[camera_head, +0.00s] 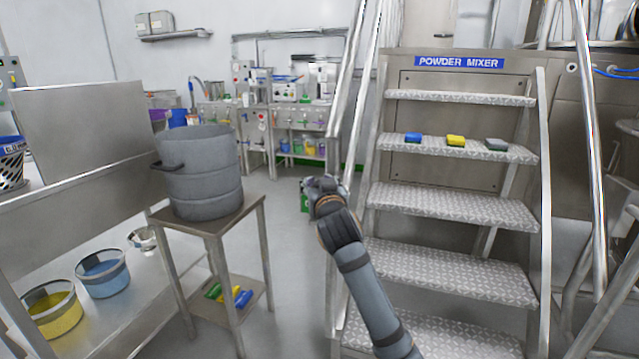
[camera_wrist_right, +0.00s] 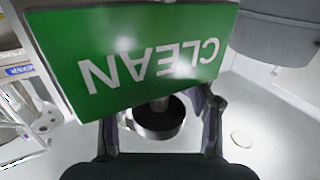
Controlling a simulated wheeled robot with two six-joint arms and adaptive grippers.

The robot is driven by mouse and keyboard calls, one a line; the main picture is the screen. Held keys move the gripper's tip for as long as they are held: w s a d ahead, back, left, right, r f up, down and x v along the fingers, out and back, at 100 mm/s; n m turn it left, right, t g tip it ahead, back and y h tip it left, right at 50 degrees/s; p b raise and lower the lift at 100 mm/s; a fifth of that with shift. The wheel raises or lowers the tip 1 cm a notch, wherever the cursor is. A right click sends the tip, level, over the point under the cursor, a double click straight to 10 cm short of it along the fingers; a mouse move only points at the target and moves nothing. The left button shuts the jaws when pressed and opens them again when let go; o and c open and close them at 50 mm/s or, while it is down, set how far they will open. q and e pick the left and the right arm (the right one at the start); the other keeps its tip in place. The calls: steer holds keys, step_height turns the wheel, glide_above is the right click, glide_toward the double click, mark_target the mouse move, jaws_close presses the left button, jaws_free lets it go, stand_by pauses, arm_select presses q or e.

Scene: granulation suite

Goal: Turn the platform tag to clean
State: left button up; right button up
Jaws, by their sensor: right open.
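The platform tag (camera_wrist_right: 150,55) is a green plate with white CLEAN lettering, upside down in the right wrist view. It fills the upper middle there. A short grey post and a dark round base show below its edge. In the head view only a green sliver of the tag (camera_head: 304,203) shows, mostly hidden behind my right gripper (camera_head: 326,190). In the wrist view my right gripper (camera_wrist_right: 162,118) is open, its fingers apart below the tag's lettering. I cannot tell whether they touch the tag. My left gripper is not in view.
Metal steps (camera_head: 450,205) under a POWDER MIXER sign stand to the right, with blue, yellow and grey blocks on one tread. A grey pot (camera_head: 200,185) stands on a small table (camera_head: 240,222) to the left. Open floor lies between.

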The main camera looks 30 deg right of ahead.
steer(key=v, duration=1.2)
steer(key=shift+f, duration=0.1)
